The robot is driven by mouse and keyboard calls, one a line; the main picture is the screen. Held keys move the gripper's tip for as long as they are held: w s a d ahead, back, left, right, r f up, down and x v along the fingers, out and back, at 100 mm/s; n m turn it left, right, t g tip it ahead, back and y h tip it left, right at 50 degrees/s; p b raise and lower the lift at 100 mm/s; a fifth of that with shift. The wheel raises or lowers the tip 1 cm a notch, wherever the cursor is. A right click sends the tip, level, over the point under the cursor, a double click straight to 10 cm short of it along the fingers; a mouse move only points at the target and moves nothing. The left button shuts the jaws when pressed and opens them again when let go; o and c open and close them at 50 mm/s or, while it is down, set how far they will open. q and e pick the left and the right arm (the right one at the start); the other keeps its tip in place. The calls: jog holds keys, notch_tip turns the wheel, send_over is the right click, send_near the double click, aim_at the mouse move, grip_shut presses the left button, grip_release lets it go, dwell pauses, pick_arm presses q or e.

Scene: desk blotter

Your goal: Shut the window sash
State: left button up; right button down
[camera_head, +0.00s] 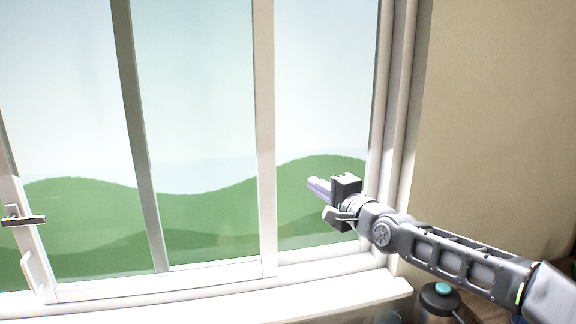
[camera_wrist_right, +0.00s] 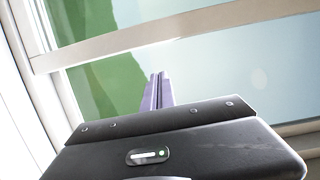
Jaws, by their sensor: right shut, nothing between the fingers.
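The window sash (camera_head: 267,190) is a white-framed glass panel; its right upright stands left of my right gripper. A handle (camera_head: 23,219) sits on the white upright at the far left. A grey upright (camera_head: 142,150) shows between these two, seemingly behind the glass. My right gripper (camera_head: 317,187) is in front of the right-hand glass, between the sash's right upright and the window frame (camera_head: 388,130). Its purple fingers are together and empty, and they point left towards the upright with a gap in the picture. In the right wrist view the fingers (camera_wrist_right: 158,91) are below a pale bar (camera_wrist_right: 140,36).
The white sill (camera_head: 330,296) runs along the bottom. A dark round container with a teal top (camera_head: 438,300) stands below my right forearm. A beige wall (camera_head: 495,110) fills the right side. The space in front of the glass left of my gripper is clear.

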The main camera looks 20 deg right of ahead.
jog(key=r, duration=0.1)
jog(key=d+r, duration=0.1)
jog(key=r, duration=0.1)
jog(key=shift+s, duration=0.1)
jog(key=w+a+p, duration=0.3)
jog(key=w+a, duration=0.1)
jog(key=w, duration=0.6)
jog(key=shift+w+a, duration=0.15)
jog(key=shift+w, duration=0.25)
dwell(0.4)
jog(key=shift+f, duration=0.1)
